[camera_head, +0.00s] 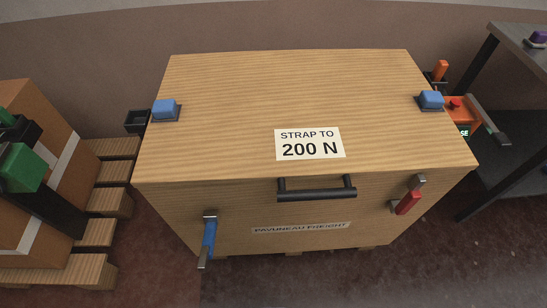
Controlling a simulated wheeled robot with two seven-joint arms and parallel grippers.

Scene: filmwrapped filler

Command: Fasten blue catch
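The blue catch (209,238) is on the front face of a large wooden crate (230,90), near its left end. Its blue lever hangs down, with a dark metal piece at the top and a bare metal tip at the bottom. I cannot tell whether it is latched. A red catch (408,203) sits near the right end of the same face, tilted, with a metal piece above it. The crate's lid looks down. Neither of my grippers is in view.
A black handle (316,188) juts from the crate's front. Blue blocks (165,110) sit at the top's left and right edges. A strapped carton (35,105) on a wooden pallet (105,202) stands left. A dark table (515,60) and orange tool (461,110) are right. The front floor is clear.

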